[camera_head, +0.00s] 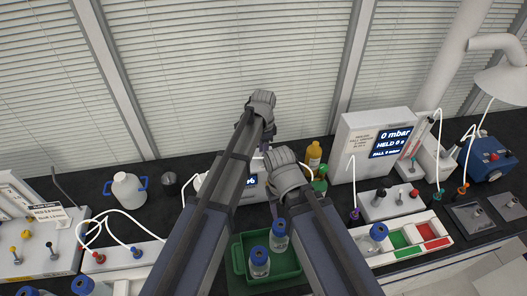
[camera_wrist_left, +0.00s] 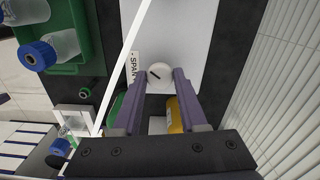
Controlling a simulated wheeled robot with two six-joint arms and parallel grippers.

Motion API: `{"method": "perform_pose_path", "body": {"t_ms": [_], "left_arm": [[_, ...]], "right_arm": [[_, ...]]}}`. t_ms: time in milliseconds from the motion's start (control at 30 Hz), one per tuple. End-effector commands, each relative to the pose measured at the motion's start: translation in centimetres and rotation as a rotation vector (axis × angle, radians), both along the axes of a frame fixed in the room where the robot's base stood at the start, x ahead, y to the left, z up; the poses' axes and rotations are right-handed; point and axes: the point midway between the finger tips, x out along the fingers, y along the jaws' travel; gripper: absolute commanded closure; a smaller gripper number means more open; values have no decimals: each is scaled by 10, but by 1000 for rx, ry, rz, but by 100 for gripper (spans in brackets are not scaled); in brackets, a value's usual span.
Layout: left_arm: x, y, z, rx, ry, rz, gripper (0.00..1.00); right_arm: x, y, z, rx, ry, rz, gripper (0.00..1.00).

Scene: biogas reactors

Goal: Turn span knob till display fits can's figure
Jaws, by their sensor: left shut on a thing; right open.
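In the left wrist view, my left gripper (camera_wrist_left: 164,80) is shut on the round white span knob (camera_wrist_left: 160,73), with a finger on each side. The knob has a dark pointer line set at a slant, and a SPAN label (camera_wrist_left: 133,70) lies beside it. In the head view, my left gripper (camera_head: 262,100) is the higher one; its fingers are hidden. The analyser's dark display (camera_head: 250,183) is mostly covered by my arms, so its figure is unreadable. My right gripper (camera_head: 284,172) is lower, near the display. A yellow can-like container (camera_head: 313,155) stands behind it; no figure is legible.
A green tray (camera_head: 238,262) with blue-capped bottles (camera_head: 260,262) lies in front. A white jug (camera_head: 128,190) stands left. Window blinds close off the back.

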Motion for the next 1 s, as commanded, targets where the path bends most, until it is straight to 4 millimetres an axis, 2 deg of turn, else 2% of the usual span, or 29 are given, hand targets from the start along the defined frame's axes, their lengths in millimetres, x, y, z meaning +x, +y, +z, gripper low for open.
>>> {"method": "perform_pose_path", "body": {"t_ms": [300, 833, 867, 1000], "left_arm": [[0, 0, 0, 0, 1, -107, 100], [-1, 0, 0, 0, 1, -127, 100], [-1, 0, 0, 0, 1, -126, 57], [-1, 0, 0, 0, 1, -126, 41]], "right_arm": [[0, 0, 0, 0, 0, 0, 43], [0, 0, 0, 0, 0, 0, 43], [0, 0, 0, 0, 0, 0, 43], [0, 0, 0, 0, 0, 0, 43]]}}
